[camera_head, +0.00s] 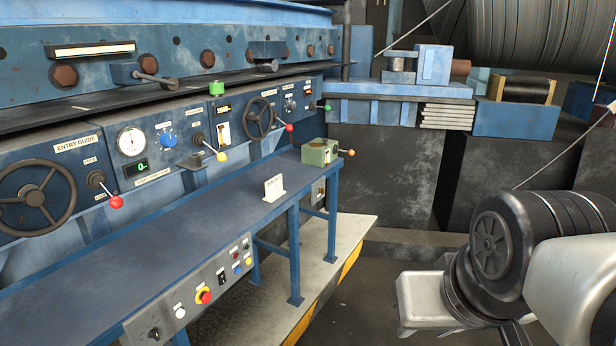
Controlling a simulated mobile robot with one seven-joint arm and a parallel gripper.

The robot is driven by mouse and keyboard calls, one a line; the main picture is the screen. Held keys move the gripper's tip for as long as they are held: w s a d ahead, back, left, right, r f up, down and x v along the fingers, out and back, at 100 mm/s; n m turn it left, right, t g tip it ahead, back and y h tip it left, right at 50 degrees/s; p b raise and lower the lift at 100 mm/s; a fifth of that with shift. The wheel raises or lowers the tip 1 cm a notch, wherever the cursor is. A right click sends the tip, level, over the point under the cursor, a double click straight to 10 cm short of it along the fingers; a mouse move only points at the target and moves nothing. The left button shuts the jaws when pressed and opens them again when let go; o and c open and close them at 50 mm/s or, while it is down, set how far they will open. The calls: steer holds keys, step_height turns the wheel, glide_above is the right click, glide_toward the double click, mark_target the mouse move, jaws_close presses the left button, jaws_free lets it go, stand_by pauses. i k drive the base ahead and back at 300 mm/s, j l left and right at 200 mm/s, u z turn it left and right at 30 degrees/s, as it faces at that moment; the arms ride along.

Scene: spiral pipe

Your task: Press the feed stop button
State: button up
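A control panel (190,299) is fixed along the front edge of the blue bench. A red mushroom button (204,295) with a yellow collar sits near its middle. To its left are a white button (180,312) and a black rotary knob (154,333). The panel labels are too small to read, so I cannot tell which one is marked feed stop. My arm (500,250) is at the right, well apart from the panel. My gripper is not in view.
The blue bench top (150,255) carries a small white sign (274,188) and a green box (319,152). Behind it stand handwheels (38,198) and levers with coloured knobs. A pale platform with a yellow-black edge (350,262) lies below. Open floor separates bench and arm.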

mark_target(206, 298)
steer(key=i+l+u, duration=0.75)
steer(key=i, duration=0.15)
steer(key=j+z, duration=0.1)
steer(key=z, duration=7.45)
